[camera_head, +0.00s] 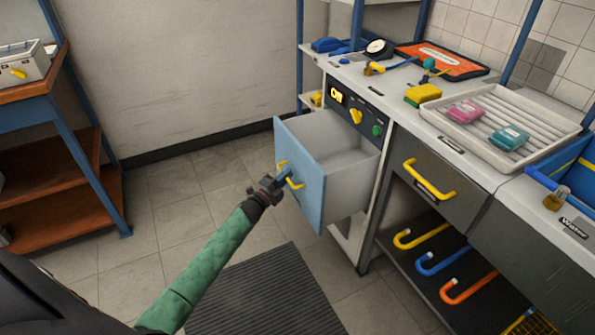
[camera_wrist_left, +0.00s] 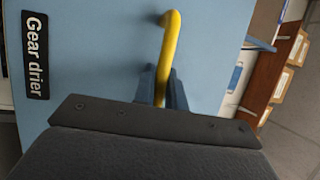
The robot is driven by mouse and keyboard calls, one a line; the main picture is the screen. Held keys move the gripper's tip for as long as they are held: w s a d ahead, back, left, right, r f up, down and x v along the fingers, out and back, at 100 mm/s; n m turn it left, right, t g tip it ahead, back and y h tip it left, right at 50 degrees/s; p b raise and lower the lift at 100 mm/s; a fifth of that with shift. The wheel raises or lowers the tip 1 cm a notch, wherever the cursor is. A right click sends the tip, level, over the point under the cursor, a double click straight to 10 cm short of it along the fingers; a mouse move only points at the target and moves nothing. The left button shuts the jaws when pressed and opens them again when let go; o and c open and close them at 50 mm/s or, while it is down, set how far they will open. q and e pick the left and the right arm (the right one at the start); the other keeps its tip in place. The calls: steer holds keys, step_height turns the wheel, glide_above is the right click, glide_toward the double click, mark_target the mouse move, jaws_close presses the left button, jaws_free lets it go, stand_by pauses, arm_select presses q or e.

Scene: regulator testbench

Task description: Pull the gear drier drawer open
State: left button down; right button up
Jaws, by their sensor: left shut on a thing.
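The gear drier drawer (camera_head: 300,172) has a light blue front and a pale grey inside. It stands pulled well out of the bench, and its inside looks empty. Its yellow handle (camera_head: 289,176) is on the blue front. My left gripper (camera_head: 284,180) is shut on this handle. In the left wrist view, the yellow handle (camera_wrist_left: 168,55) runs down between the fingers (camera_wrist_left: 162,90), beside a black "Gear drier" label (camera_wrist_left: 35,55) on the blue front. My right gripper is not in view.
A control panel (camera_head: 357,112) with a lit display and knobs is above the drawer. A closed drawer (camera_head: 436,185) with a yellow handle is to its right. A dark mat (camera_head: 265,295) lies on the floor. A shelf (camera_head: 75,165) stands at left.

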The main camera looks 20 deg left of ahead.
arm_select(q)
steer(key=s+a+p, duration=0.1)
steer(key=s+a, duration=0.6)
steer(key=s, duration=0.2)
steer(key=shift+s+a, duration=0.15)
steer(key=c, duration=1.7)
jaws_free()
steer(key=shift+c, duration=0.2)
steer(key=v, duration=0.7)
steer(key=shift+s, duration=0.4)
steer(key=shift+a+f, duration=0.1)
